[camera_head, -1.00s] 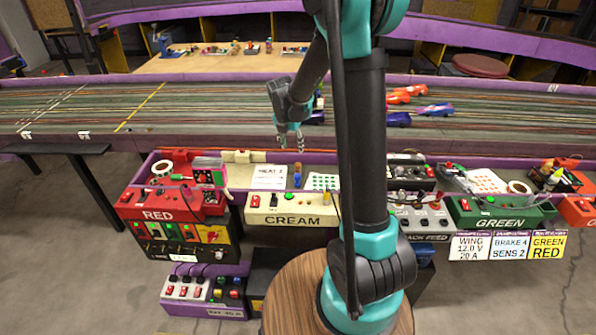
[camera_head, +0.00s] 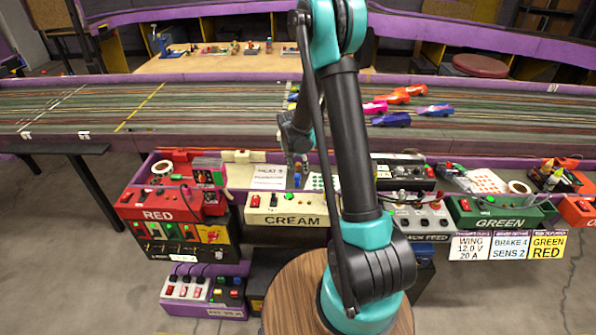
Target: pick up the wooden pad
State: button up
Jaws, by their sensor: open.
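My gripper (camera_head: 298,163) points down over the bench shelf in front of the slot track, beside the white "HEAT" sheet (camera_head: 269,177). Its jaws are open and look empty; the fingertips are small and partly dark. A small blue-and-brown item (camera_head: 297,180) stands just below the fingertips in the picture; I cannot tell whether they touch. I cannot surely pick out the wooden pad. A plain tan patch (camera_head: 238,176) lies left of the sheet, but its material is unclear. My arm hides part of the shelf to the right of the gripper.
The red (camera_head: 160,205), cream (camera_head: 288,209) and green (camera_head: 500,211) control boxes line the shelf front. Tape rolls, cards and sticker sheets crowd the shelf. Several toy cars, including a blue one (camera_head: 391,120), sit on the track (camera_head: 200,103) behind. A low purple-edged box (camera_head: 205,297) stands below.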

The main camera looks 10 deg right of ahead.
jog(key=shift+x, duration=0.75)
grip_shut()
